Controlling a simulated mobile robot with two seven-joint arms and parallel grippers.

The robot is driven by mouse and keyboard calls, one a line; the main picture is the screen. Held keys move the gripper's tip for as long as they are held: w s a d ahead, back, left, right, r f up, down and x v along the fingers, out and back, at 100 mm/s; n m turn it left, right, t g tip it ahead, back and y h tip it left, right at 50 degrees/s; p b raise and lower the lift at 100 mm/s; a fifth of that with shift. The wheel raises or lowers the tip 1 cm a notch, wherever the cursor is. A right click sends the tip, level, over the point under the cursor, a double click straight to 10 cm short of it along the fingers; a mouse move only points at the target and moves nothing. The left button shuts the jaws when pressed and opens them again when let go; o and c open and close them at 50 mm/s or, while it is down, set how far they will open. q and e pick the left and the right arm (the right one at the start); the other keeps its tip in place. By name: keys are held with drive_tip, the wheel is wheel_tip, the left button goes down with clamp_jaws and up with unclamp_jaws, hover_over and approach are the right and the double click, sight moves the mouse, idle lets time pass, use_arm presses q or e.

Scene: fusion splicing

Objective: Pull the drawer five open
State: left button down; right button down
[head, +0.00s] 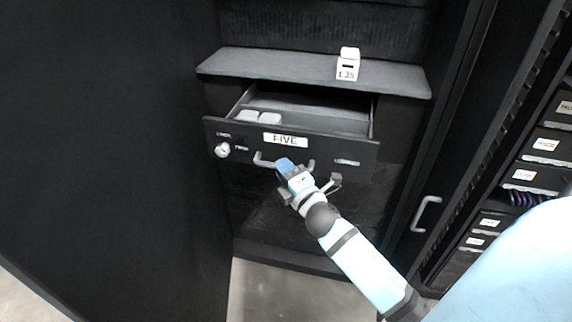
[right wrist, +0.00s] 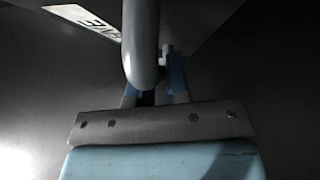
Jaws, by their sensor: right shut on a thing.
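The drawer labelled FIVE (head: 345,150) is partly open, with its interior showing from above and a few pale items (head: 262,117) inside at the left. Its grey bar handle (head: 263,161) sits on the front below the label. My right gripper (head: 284,166) is at the handle and shut on it, hiding the handle's middle. In the right wrist view the handle (right wrist: 141,45) passes between the fingers, and part of the label (right wrist: 90,22) shows at the top left. My left gripper is not in view.
A grey shelf (head: 290,70) above the drawer carries a small white box marked 1.35 (head: 347,70). A black cabinet door or wall (head: 110,130) stands at the left. At the right is a rack of labelled units (head: 540,145) and a door with a handle (head: 424,212).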

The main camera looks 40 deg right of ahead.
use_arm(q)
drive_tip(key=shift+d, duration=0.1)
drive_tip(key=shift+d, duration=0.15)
use_arm(e)
drive_tip(key=c, duration=1.1)
unclamp_jaws()
use_arm(q)
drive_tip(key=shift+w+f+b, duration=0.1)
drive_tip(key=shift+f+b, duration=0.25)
drive_tip(key=shift+b, duration=0.55)
use_arm(e)
drive_tip(key=s+a+f, duration=0.1)
drive_tip(key=s+f, duration=0.1)
drive_tip(key=s, duration=1.1)
drive_tip(key=shift+s+a, duration=0.2)
drive_tip(key=shift+s, duration=0.1)
